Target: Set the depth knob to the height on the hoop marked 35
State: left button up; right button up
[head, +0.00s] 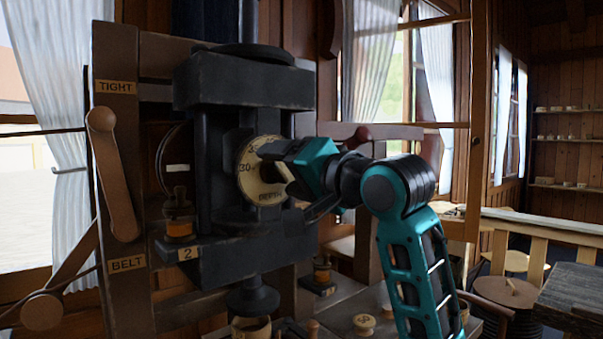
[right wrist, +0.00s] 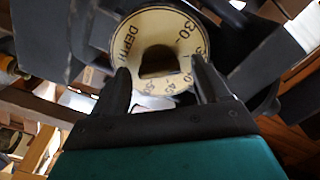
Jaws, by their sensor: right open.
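The depth dial's cream hoop (head: 248,183) is on the front of the black machine, with DEPTH at its bottom and 30 at its left. In the right wrist view the hoop (right wrist: 127,65) shows DEPTH, 30 and other numbers, too blurred to read surely. The dark depth knob (right wrist: 157,62) sits in its middle; its pointer and setting cannot be made out. In the head view my gripper covers most of the knob. My right gripper (head: 278,165) is open at the dial, its fingers (right wrist: 162,68) on either side of the knob; contact is unclear. My left gripper is out of view.
A TIGHT lever (head: 112,175) and a BELT lever (head: 65,290) are on the wooden frame at left. A small spool (head: 179,226) stands on the ledge marked 2. Below are a wooden piece marked SP (head: 363,323) and another spool (head: 321,272).

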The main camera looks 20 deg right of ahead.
jog(key=v, duration=1.2)
jog(key=shift+s+b, duration=0.3)
